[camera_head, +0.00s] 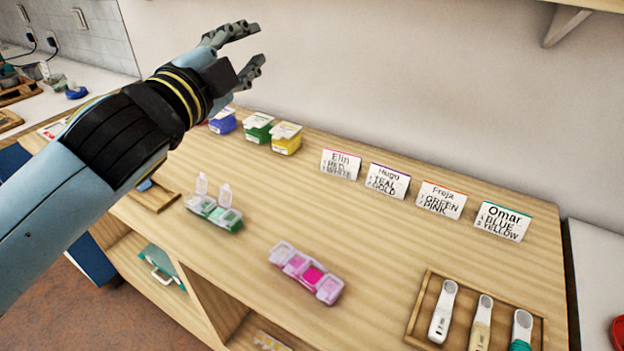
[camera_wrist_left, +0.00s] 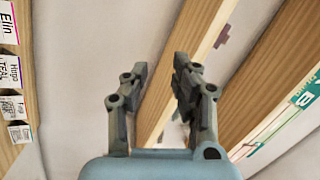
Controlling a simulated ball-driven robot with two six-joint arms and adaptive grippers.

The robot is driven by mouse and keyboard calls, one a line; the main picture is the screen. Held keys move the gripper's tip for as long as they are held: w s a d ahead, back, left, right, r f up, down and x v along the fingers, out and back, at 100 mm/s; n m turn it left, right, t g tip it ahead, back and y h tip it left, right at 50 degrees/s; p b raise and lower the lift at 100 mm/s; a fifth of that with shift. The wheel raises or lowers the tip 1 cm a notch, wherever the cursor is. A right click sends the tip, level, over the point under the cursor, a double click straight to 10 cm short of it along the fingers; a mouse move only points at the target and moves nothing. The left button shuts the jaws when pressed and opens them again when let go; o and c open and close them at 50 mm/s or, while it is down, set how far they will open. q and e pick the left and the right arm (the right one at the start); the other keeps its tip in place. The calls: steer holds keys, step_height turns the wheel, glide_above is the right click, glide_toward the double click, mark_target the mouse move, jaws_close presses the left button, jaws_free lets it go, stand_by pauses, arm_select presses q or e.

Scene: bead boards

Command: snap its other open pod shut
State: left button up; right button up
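A green pod box (camera_head: 213,214) sits on the wooden counter left of centre, with two clear lids (camera_head: 201,185) (camera_head: 225,194) standing up at its back edge. A pink pod box (camera_head: 306,273) lies nearer the front, and its lids look shut. My left gripper (camera_head: 252,50) is raised high above the counter, far from both boxes, its fingers apart with nothing between them. In the left wrist view the open fingers (camera_wrist_left: 160,66) are also empty. My right gripper is not in view.
Blue (camera_head: 223,122), green (camera_head: 257,130) and yellow (camera_head: 286,141) bead tubs stand at the back. Several name cards (camera_head: 388,181) stand to their right. A wooden tray (camera_head: 414,325) with scoops lies front right. The counter between the pink box and the cards is clear.

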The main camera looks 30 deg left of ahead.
arm_select(q)
step_height(320, 180, down, 5)
steer(key=a+g, duration=0.2)
steer(key=g, duration=0.1)
steer(key=m+g+h+p, duration=0.6)
steer(key=m+g+h, duration=0.25)
steer(key=g, duration=0.35)
glide_toward(312, 260)
steer(key=shift+m+y, duration=0.25)
steer(key=shift+y, duration=0.1)
steer(key=x, duration=1)
steer(key=shift+w+d+r, duration=0.1)
steer(key=shift+d, duration=0.2)
jaws_close()
